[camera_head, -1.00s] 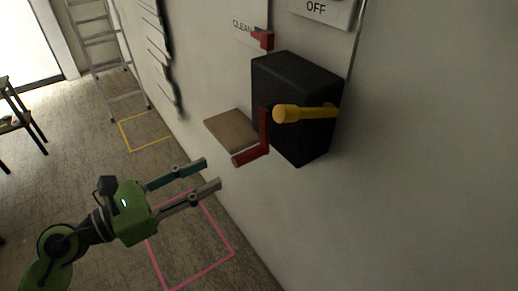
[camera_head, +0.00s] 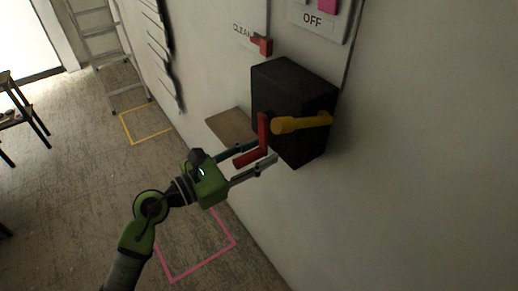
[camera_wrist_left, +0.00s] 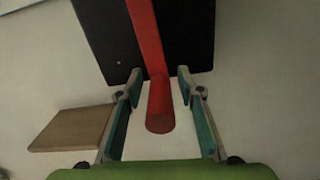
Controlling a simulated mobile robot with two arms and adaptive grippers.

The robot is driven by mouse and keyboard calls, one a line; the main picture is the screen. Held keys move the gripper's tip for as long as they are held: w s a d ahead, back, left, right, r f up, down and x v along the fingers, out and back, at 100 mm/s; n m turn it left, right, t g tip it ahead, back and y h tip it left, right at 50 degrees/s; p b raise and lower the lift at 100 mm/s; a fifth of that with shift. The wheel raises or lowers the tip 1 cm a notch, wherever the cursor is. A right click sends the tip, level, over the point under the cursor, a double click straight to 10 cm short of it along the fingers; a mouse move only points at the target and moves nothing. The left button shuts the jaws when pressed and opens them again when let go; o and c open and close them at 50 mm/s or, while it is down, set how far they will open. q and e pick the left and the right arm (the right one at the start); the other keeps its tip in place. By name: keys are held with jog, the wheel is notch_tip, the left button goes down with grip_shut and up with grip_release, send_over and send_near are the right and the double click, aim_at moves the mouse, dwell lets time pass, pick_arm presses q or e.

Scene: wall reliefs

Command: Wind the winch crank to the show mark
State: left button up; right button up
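The red crank (camera_head: 263,130) is on the front of a black winch box (camera_head: 290,95) on the wall. Its arm hangs down and its grip sticks out at the lower end. In the left wrist view the crank's round grip (camera_wrist_left: 160,108) points toward the camera. My left gripper (camera_head: 265,153) is open, with one finger on each side of the grip. In the left wrist view gaps show between the grip and both fingers. A small red piece (camera_head: 262,45) sits above the box; I cannot tell whether it is the show mark. My right gripper is not in view.
A brown board (camera_head: 229,125) juts from the wall at the box's left. An OFF sign (camera_head: 318,20) is above. Pink (camera_head: 202,267) and yellow floor outlines (camera_head: 147,126) and a ladder (camera_head: 100,50) stand clear.

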aim_at(286, 153)
pick_arm(q)
grip_shut()
jog(key=shift+s+d+f+n+p, duration=0.1)
jog(key=shift+s+d+n+p, duration=0.15)
jog(key=shift+p, duration=0.2)
dwell(0.5)
jog(key=shift+s+d+r+n+p, duration=0.3)
jog(key=shift+n+p, duration=0.35)
jog(key=shift+p, duration=0.35)
jog(key=s+n+p, duration=0.1)
jog(key=p, duration=0.1)
jog(key=s+d+r+n+p, duration=0.1)
jog(key=n+p, duration=0.1)
jog(key=p, duration=0.1)
jog(key=shift+d, duration=0.15)
jog(key=shift+s+d+r+n+p, duration=0.15)
jog(key=shift+s+d+n+p, duration=0.05)
jog(key=shift+n+p, duration=0.35)
jog(key=shift+s+d+r+n+p, duration=0.1)
jog(key=shift+s+d+n+p, duration=0.1)
jog(key=shift+n+p, duration=0.35)
